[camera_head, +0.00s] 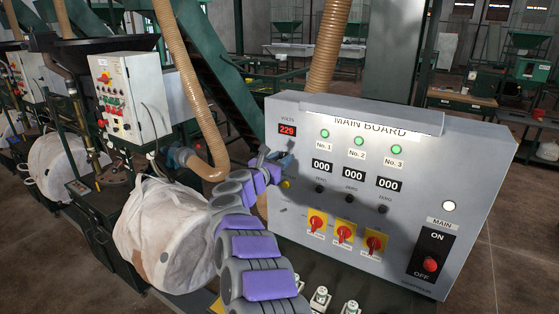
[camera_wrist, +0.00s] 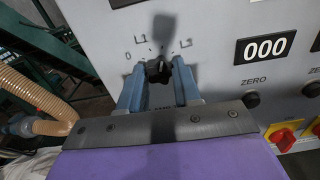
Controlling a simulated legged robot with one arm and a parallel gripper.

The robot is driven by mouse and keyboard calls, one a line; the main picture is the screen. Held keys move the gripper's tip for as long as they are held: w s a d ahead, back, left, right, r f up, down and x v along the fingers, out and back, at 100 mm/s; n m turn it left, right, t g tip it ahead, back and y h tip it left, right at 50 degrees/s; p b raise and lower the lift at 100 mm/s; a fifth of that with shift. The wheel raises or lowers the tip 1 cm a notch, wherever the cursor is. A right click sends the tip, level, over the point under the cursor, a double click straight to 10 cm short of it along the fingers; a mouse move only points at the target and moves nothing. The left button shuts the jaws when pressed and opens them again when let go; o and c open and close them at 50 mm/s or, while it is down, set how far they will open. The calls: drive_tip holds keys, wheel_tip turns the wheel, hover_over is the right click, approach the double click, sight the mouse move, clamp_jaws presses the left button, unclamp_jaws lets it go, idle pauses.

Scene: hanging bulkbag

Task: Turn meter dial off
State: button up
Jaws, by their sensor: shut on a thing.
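The meter dial (camera_wrist: 158,70) is a small black knob on the grey main board, with the marks 0, L1 and others around it in the wrist view. My gripper (camera_wrist: 160,75) has its two blue-grey fingers closed on either side of the knob. In the head view my purple and grey arm reaches up to the left side of the main board (camera_head: 480,160), and my gripper (camera_head: 284,162) is at the board just below the red VOLTS display (camera_head: 287,130) reading 229. The dial is hidden behind my gripper there. The knob's exact pointing direction is hard to tell.
Yellow-and-red switches (camera_head: 344,233) sit low on the board, with a red ON/OFF main switch (camera_head: 430,264) at the right. Black ZERO knobs (camera_wrist: 252,99) lie right of my gripper. A white bulk bag (camera_head: 165,235) and beige hose (camera_head: 190,90) stand left.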

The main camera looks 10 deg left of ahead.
drive_tip(key=shift+a, duration=0.1)
drive_tip(key=c, duration=0.3)
drive_tip(key=shift+c, duration=0.2)
drive_tip(key=shift+n, duration=0.5)
drive_tip(key=n+p, duration=0.3)
drive_tip(key=n, duration=0.2)
drive_tip(key=shift+r+n, duration=0.15)
drive_tip(key=shift+n, duration=0.15)
drive_tip(key=n+p, duration=0.5)
drive_tip(key=n, duration=0.1)
drive_tip(key=shift+n+p, duration=1.2)
drive_tip(key=shift+n, duration=0.5)
drive_tip(key=shift+f, duration=0.2)
